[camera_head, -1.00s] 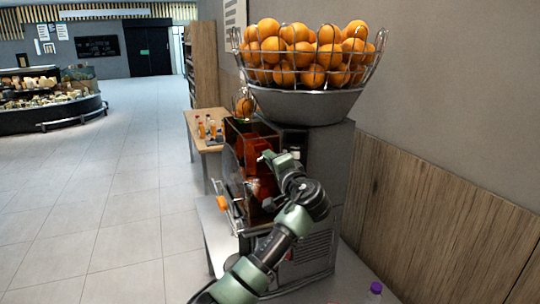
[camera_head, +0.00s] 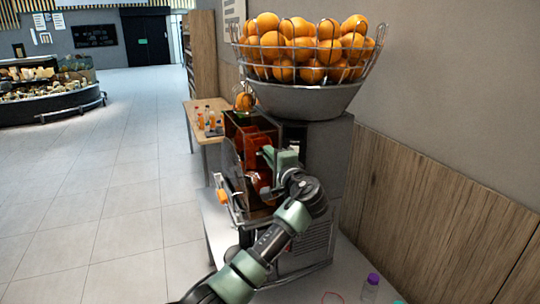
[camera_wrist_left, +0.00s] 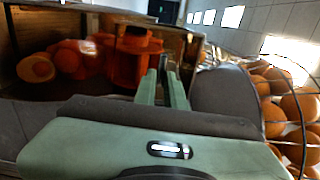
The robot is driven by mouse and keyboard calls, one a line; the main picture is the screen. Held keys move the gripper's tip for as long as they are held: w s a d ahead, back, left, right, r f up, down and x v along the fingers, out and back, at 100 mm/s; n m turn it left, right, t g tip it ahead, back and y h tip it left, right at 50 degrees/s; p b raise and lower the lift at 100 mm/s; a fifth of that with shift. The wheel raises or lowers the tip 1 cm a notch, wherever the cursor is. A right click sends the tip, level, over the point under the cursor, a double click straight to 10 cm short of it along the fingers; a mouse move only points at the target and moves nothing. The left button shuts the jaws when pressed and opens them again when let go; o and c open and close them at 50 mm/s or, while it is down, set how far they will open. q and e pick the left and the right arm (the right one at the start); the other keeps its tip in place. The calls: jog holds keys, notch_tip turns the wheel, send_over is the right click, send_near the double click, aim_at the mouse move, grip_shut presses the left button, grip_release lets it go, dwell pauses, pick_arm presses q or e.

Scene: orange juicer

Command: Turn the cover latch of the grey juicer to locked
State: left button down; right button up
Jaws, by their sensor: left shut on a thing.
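The grey juicer (camera_head: 325,160) stands on a counter against the wall. Its see-through cover (camera_head: 232,165) is at the front left of the housing, before the orange-red pressing parts (camera_head: 254,150), which also show in the left wrist view (camera_wrist_left: 130,60). My left gripper (camera_head: 267,155) is at the upper right edge of the juicer's front opening. In the left wrist view its two fingers (camera_wrist_left: 165,72) are close together on a small dark part, which looks like the cover latch. The fingers mostly hide the latch, so its angle cannot be told. My right gripper is out of view.
A wire basket of oranges (camera_head: 303,75) sits on top of the juicer, close to the left gripper in the wrist view. A purple-capped bottle (camera_head: 371,288) stands on the counter (camera_head: 335,275). A wooden table with small bottles (camera_head: 207,118) is behind. The floor at left is clear.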

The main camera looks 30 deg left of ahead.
pick_arm(q)
jog(key=shift+f, duration=0.1)
jog(key=c, duration=1.5)
grip_release()
jog(key=shift+d, duration=0.1)
jog(key=b+v, duration=0.3)
jog(key=v, duration=0.4)
jog(key=shift+s+d, duration=0.25)
jog(key=shift+d, duration=0.05)
